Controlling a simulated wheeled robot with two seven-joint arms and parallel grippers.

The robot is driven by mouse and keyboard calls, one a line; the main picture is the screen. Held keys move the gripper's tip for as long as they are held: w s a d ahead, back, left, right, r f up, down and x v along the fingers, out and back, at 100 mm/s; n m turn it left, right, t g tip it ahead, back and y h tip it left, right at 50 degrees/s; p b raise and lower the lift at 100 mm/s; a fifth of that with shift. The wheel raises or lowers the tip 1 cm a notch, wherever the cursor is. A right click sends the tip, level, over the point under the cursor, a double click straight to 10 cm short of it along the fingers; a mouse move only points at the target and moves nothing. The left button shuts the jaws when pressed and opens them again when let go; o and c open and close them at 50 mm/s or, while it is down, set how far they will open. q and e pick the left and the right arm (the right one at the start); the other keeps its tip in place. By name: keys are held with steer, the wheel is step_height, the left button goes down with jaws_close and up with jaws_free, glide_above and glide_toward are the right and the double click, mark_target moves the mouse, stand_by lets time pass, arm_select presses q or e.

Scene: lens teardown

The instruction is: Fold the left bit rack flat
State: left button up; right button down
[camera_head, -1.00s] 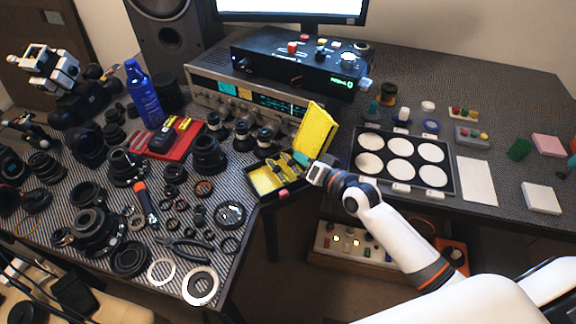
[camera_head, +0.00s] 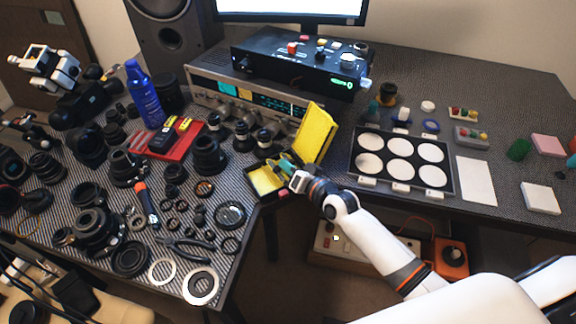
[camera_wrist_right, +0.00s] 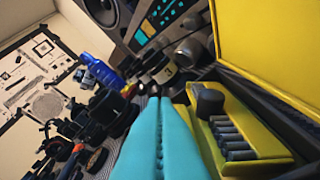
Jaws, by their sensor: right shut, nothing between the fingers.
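The yellow bit case (camera_head: 318,135) stands open at the table's front edge, its lid upright. Its left part shows a yellow area (camera_head: 264,180). My right gripper (camera_head: 286,165), with teal fingers, is over the case. In the wrist view the gripper's fingers (camera_wrist_right: 154,98) are shut together and empty. A yellow bit rack (camera_wrist_right: 238,138) holding several dark bits is just right of them, inside the case. The fingers and wrist hide part of the case, so I cannot tell which rack this is or its exact angle.
Lens parts and rings crowd the table left of the case, with a red tray (camera_head: 178,139) and blue bottle (camera_head: 144,97). A black tray with white discs (camera_head: 402,160) is to the right. An electronics unit (camera_head: 246,100) stands behind.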

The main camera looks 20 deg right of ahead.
steer(key=shift+a+p, duration=0.2)
steer(key=shift+p, duration=0.1)
steer(key=shift+a+n+p, duration=0.15)
steer(key=shift+n+p, duration=0.35)
steer(key=a+n+h+p, duration=0.1)
steer(key=n+p, duration=0.1)
steer(key=p, duration=0.1)
steer(key=shift+s+a+r, duration=0.1)
steer(key=shift+s+a, duration=0.05)
steer(key=shift+s, duration=0.05)
steer(key=shift+a+f+n+h+p, duration=0.2)
steer(key=shift+a+n+h+p, duration=0.15)
steer(key=shift+n+p, duration=0.3)
steer(key=shift+s+a+f+n+h, duration=0.1)
steer(key=shift+a+f+n+h, duration=0.2)
steer(key=shift+n, duration=0.45)
steer(key=shift+f+p, duration=0.15)
steer(key=shift+p, duration=0.2)
steer(key=shift+a, duration=0.15)
